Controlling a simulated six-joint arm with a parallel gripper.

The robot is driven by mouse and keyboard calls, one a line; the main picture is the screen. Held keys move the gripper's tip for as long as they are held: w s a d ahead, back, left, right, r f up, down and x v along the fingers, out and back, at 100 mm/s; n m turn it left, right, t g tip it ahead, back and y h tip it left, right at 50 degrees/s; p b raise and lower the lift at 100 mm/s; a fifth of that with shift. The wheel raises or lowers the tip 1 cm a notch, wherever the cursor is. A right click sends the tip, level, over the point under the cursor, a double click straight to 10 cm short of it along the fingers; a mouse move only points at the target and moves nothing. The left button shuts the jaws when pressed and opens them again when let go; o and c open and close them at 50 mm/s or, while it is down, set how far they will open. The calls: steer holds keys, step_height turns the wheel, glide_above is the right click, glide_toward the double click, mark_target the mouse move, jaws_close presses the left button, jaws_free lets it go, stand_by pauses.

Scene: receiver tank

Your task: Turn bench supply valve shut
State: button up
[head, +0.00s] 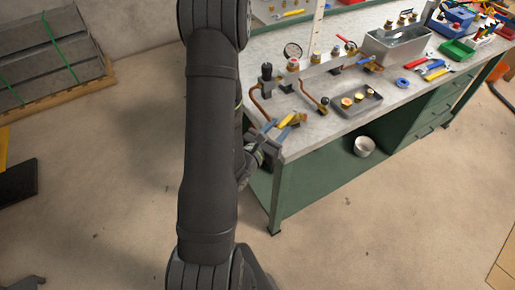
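The workbench (345,133) stands right of my arm in the head view, with pipework and several small valves and fittings along its back. A yellow lever-like handle (286,120) sits at the bench's near left corner, close to a curved copper pipe (257,104); it may be the bench supply valve, but I cannot tell for certain. My gripper (262,148) is just below and left of this handle, by the bench edge. My arm covers part of it. The fingers are small and dark, so their opening and any contact with the handle cannot be made out.
A grey tray with brass parts (357,112), a blue tape ring (402,82), hand tools (432,68), a metal bin (397,58) and a green bin (457,50) stand on the bench. A bucket (364,146) sits below. The floor in front is clear.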

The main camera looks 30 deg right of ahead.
mark_target(286, 118)
steer(key=v, duration=1.1)
steer(key=shift+a, duration=0.35)
steer(key=shift+s, duration=0.15)
steer(key=shift+c, duration=0.5)
